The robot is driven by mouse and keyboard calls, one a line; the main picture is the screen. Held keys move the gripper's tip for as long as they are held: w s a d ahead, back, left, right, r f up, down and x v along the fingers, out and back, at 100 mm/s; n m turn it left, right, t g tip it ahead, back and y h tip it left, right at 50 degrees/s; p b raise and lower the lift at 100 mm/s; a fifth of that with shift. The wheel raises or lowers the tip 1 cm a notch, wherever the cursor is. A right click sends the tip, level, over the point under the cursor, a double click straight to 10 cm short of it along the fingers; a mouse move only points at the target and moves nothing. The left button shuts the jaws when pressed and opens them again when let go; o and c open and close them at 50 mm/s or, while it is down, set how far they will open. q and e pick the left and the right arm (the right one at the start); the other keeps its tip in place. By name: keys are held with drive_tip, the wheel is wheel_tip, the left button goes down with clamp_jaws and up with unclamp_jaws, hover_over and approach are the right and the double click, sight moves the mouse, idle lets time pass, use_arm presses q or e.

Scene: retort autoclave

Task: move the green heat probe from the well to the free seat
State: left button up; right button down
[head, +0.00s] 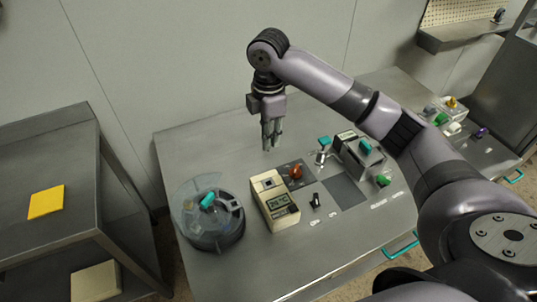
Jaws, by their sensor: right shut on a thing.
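My right gripper (271,136) points down over the back of the steel table and is shut, clear of the tabletop. A small grey-green piece shows between its fingers; it looks like the green heat probe, mostly hidden by the fingers. Below and in front of it stands a beige block unit (275,202) with a display and a small dark well (268,182) in its top. No probe is seen standing in that well. I cannot make out which place is the free seat. My left gripper is not in view.
A round grey pot (215,232) with a clear cover and teal handle stands left of the block unit. A red knob (295,172), a black switch (315,201), a teal-topped fitting (324,142) and a grey instrument (358,157) stand to the right. A dark flat pad (344,191) is bare.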

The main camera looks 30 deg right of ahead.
wheel_tip(320, 180, up, 3)
drive_tip(key=shift+f, duration=0.1)
drive_tip(key=shift+r, duration=0.25)
drive_tip(key=shift+p, duration=0.65)
drive_tip(key=shift+f, duration=0.1)
